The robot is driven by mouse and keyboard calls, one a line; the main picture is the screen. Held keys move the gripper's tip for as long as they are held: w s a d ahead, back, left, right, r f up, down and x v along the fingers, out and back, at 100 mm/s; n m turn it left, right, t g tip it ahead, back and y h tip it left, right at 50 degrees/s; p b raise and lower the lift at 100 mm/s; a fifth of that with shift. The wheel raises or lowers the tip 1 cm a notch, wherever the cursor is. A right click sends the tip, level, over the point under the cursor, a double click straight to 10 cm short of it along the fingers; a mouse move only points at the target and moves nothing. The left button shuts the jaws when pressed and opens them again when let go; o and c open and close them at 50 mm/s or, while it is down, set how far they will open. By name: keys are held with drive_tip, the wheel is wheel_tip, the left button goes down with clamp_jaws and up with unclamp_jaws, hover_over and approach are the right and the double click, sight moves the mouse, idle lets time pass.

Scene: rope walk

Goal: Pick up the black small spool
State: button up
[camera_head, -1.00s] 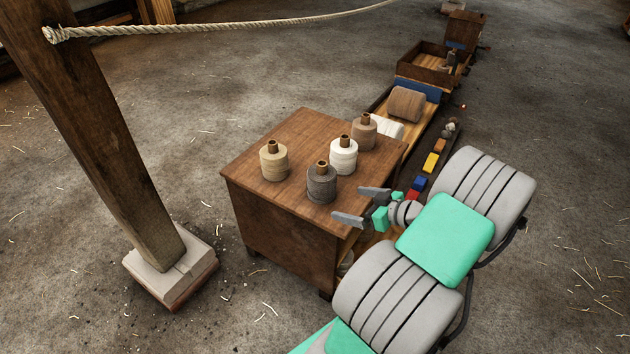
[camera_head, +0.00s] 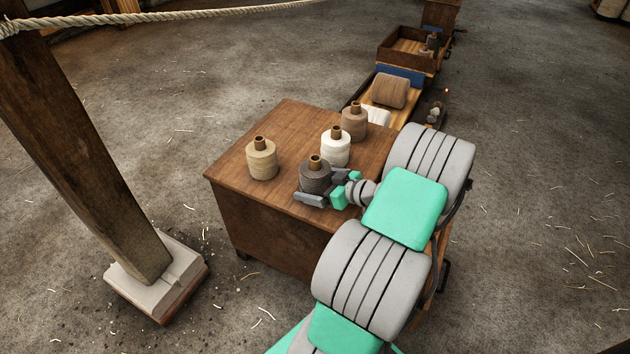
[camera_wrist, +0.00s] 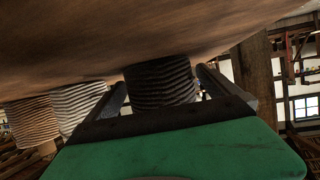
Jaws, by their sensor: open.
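The black small spool (camera_head: 315,175) is dark grey thread on a brown core and stands upright on the wooden cabinet top (camera_head: 280,125). My gripper (camera_head: 314,186) is open, with one finger on the near side of the spool and the other on its far side. In the wrist view the dark spool (camera_wrist: 160,84) sits between the two fingers (camera_wrist: 160,95), and the picture appears upside down. I cannot tell whether either finger touches it. The far finger is partly hidden behind the spool.
A white spool (camera_head: 335,147) stands close behind the dark one, with a tan-brown spool (camera_head: 354,122) further back. A cream spool (camera_head: 261,159) stands to the left. A wooden post (camera_head: 80,150) rises at left, with a rope (camera_head: 170,15) across the top.

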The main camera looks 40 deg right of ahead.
drive_tip(key=shift+c, duration=0.6)
drive_tip(key=c, duration=1.6)
